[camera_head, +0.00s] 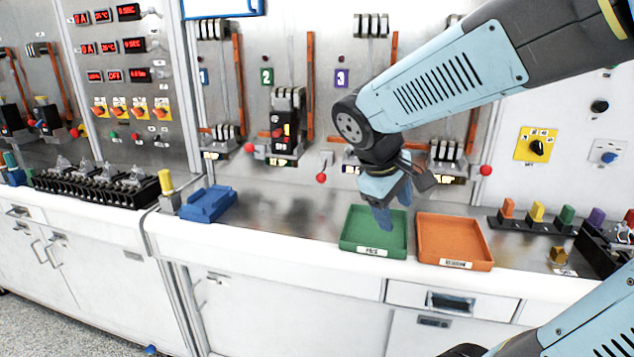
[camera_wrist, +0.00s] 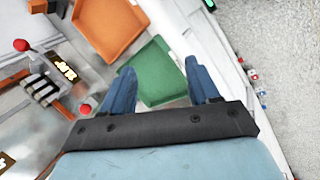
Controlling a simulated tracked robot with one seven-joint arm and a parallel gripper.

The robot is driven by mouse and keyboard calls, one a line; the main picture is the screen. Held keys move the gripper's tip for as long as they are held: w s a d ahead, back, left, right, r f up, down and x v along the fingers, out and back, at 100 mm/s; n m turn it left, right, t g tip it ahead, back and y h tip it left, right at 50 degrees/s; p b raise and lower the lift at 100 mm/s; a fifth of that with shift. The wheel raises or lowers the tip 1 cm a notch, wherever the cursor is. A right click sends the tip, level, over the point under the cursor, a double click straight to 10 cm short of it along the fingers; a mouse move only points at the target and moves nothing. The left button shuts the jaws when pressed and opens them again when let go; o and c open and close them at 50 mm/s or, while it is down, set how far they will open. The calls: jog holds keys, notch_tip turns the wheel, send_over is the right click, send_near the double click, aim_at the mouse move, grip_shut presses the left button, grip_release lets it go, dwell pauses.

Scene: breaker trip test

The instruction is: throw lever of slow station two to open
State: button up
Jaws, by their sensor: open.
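Station two carries a green "2" plate (camera_head: 267,76) on the back panel, with a black breaker unit (camera_head: 287,128) mounted below it. A lever with a red ball (camera_head: 321,178) sits low to the right of this unit, its ball angled down toward the bench. Another red-ball lever (camera_head: 249,148) is to the unit's left. I cannot tell for certain which belongs to station two. My gripper (camera_head: 389,208) is open and empty, pointing down over the green tray, right of these levers. In the wrist view its blue fingers (camera_wrist: 160,76) stand apart, with two red balls at the left.
A green tray (camera_head: 346,240) and an orange tray (camera_head: 487,248) lie on the bench under my arm. A blue block (camera_head: 208,203) is at left. My arm covers much of station three (camera_head: 341,78). A further red-ball lever (camera_head: 486,170) is at right. Bench between block and green tray is clear.

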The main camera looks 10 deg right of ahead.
jog(key=w+f+n+h, duration=0.2)
jog(key=w+n+h, duration=0.25)
jog(key=w, duration=0.25)
jog(key=n+t+h, duration=0.4)
jog(key=n+t, duration=0.7)
jog(key=n, duration=0.7)
send_near(318, 180)
jog(key=shift+y, duration=0.25)
jog(key=x, duration=0.9)
jog(key=shift+d+r, duration=0.25)
grip_shut()
